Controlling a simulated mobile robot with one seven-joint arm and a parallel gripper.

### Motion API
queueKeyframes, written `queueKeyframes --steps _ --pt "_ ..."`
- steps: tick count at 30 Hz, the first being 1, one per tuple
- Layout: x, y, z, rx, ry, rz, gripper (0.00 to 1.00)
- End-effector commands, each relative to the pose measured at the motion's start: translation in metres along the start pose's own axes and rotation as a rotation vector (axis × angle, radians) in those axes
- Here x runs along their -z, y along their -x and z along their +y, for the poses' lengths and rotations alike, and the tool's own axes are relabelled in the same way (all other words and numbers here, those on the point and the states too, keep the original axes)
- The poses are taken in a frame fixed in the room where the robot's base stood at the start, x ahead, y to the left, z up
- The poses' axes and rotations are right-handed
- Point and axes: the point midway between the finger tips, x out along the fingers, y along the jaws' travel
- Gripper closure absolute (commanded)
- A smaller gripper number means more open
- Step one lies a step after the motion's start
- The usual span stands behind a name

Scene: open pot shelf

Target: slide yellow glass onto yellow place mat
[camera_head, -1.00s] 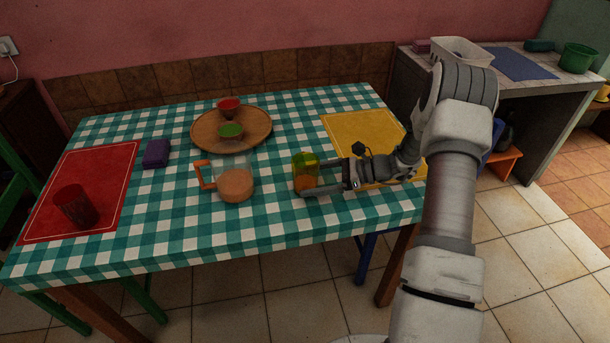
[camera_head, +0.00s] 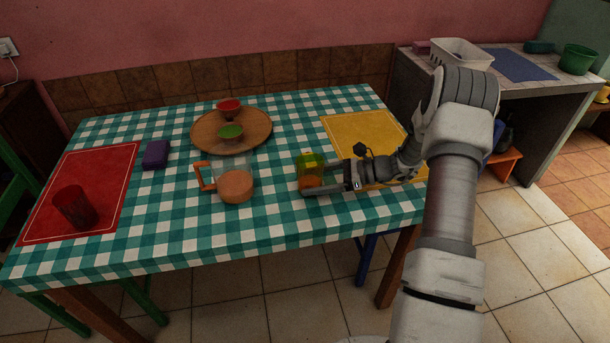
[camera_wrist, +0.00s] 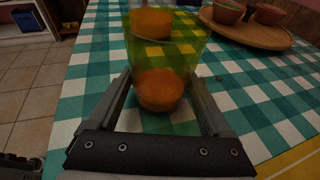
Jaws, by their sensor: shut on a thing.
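The yellow glass (camera_head: 311,163) is see-through, with orange drink in its lower part, and stands upright on the checked tablecloth. My gripper (camera_head: 310,182) is low over the cloth and shut on the glass, with a finger on each side. The wrist view shows the glass (camera_wrist: 166,60) between the two fingers (camera_wrist: 163,95). The yellow place mat (camera_head: 361,128) lies to the right of the glass, apart from it. My wrist and forearm hide the mat's right part. A strip of the mat (camera_wrist: 299,160) shows at the wrist view's lower right.
A glass jug (camera_head: 235,184) with an orange handle and drink stands left of the yellow glass. A red glass (camera_head: 75,207) stands on the red mat (camera_head: 108,166) at far left.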

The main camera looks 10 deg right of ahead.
Motion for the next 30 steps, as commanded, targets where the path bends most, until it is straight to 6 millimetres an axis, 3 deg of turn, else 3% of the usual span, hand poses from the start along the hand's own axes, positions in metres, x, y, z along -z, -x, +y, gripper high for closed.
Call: queueKeyframes --steps 30 --pt "0.021 0.065 -0.025 0.001 0.001 0.001 0.48"
